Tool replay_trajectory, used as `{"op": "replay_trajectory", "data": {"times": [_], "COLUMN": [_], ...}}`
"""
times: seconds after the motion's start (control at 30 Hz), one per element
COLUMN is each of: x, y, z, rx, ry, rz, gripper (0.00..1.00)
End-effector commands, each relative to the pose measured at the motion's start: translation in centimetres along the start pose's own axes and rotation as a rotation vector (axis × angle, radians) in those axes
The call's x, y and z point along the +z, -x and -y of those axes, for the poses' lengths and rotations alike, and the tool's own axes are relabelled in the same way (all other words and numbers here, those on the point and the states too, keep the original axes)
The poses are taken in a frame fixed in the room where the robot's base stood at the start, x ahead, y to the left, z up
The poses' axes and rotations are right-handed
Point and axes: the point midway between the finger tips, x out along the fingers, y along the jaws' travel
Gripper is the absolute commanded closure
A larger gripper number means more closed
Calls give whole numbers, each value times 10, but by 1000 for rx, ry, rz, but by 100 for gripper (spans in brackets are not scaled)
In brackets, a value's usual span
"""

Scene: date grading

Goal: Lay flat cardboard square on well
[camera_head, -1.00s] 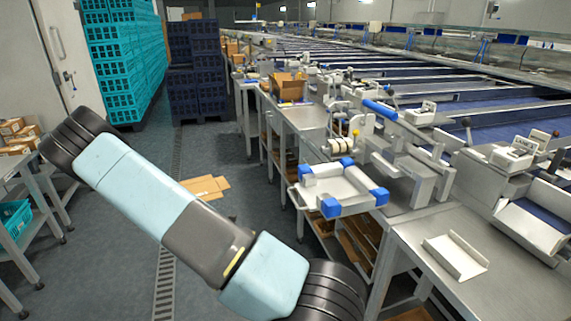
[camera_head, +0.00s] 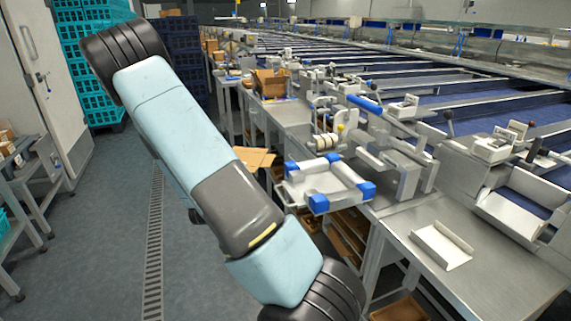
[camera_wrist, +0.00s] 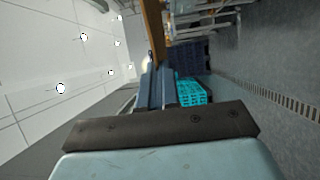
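In the wrist view, the two fingers of my gripper (camera_wrist: 158,84) are close together, with a narrow brown cardboard piece (camera_wrist: 154,30) between their far ends. It is seen nearly edge-on, so its full outline is hidden. A white square fixture with blue corner blocks and a shallow recess, which looks like the well (camera_head: 318,185), stands at the near end of the bench in the head view. No cardboard shows in its recess.
A metal bench (camera_head: 470,285) carries an open white tray (camera_head: 441,246) at right. Conveyor lanes (camera_head: 470,100) run behind. Teal crates (camera_head: 92,60) and a rack (camera_head: 35,185) stand left. The grey floor (camera_head: 105,215) is mostly clear.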

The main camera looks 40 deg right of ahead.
Motion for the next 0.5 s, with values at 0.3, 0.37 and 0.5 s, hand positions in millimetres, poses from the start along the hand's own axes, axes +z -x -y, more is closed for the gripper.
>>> {"op": "replay_trajectory", "data": {"times": [0.3, 0.37, 0.5], "x": [100, 121, 162], "y": [-5, -1, 13], "z": [-38, -43, -53], "rx": [9, 9, 13], "ry": [5, 8, 16], "rz": [469, 571, 784], "gripper": [100, 100, 100]}}
